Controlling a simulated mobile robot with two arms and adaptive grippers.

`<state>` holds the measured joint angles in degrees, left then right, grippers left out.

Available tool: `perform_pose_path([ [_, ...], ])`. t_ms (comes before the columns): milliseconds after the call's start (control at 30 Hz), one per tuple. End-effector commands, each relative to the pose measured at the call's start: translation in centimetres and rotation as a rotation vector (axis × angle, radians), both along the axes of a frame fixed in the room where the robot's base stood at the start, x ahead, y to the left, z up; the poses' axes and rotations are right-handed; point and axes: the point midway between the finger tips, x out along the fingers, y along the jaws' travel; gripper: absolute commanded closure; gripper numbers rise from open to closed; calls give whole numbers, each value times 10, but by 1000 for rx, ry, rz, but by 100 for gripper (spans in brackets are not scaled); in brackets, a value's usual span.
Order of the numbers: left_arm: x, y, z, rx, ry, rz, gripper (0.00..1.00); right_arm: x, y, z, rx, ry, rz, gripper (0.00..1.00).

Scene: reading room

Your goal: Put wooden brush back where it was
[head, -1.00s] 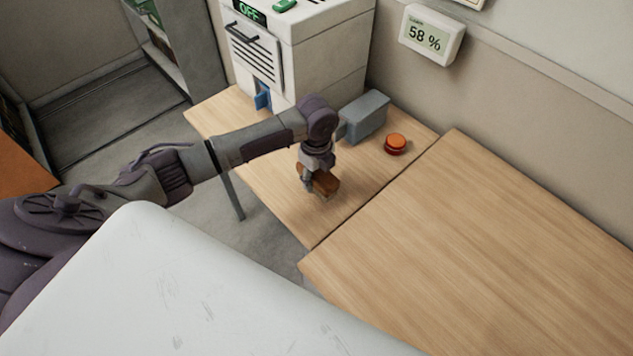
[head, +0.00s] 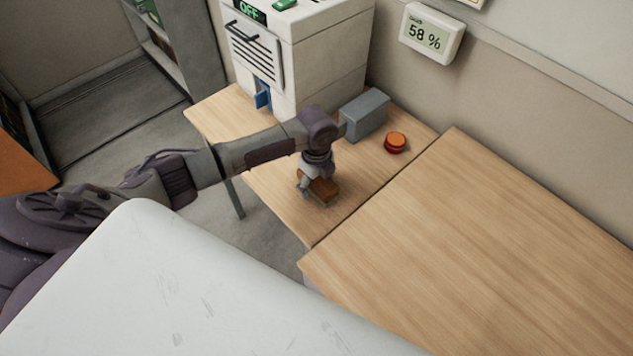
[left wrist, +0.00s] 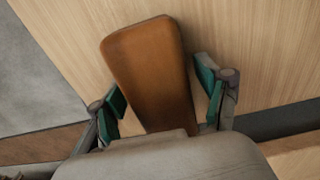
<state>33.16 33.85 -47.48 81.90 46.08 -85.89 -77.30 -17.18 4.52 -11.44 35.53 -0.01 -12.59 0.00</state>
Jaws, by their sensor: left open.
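The wooden brush (head: 326,188) is a brown block at the front part of the small wooden table. In the left wrist view, its smooth orange-brown back (left wrist: 150,70) lies lengthwise between my fingers. My left gripper (head: 315,187) points down at the brush. In the left wrist view my left gripper (left wrist: 162,95) is open, one green-padded finger on each side of the brush, with a visible gap at the right finger. The brush's underside is hidden. My right gripper is not in view.
A white machine (head: 320,55) marked OFF, a grey box (head: 365,117) and an orange-red button (head: 396,141) stand behind the gripper on the small table (head: 375,180). A larger bare wooden table (head: 480,240) adjoins it at right.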

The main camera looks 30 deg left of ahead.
Motion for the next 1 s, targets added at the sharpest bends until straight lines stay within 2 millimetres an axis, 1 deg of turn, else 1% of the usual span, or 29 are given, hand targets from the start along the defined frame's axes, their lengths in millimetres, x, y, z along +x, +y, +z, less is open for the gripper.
perform_pose_path([
  [133,0,0,4,0,-1,0,25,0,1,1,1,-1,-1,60],
  [233,1,1,15,0,-3,1,25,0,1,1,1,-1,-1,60],
  [367,1,0,41,0,-5,-1,25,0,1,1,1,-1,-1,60],
  [500,2,0,72,-1,-6,-2,25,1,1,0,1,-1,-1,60],
  [600,1,0,92,0,-4,-1,25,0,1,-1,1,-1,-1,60],
  [700,1,0,107,0,-2,-1,25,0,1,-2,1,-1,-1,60],
  [833,1,0,119,0,-1,1,25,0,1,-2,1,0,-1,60],
  [1000,0,0,124,0,0,1,25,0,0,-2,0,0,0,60],
])
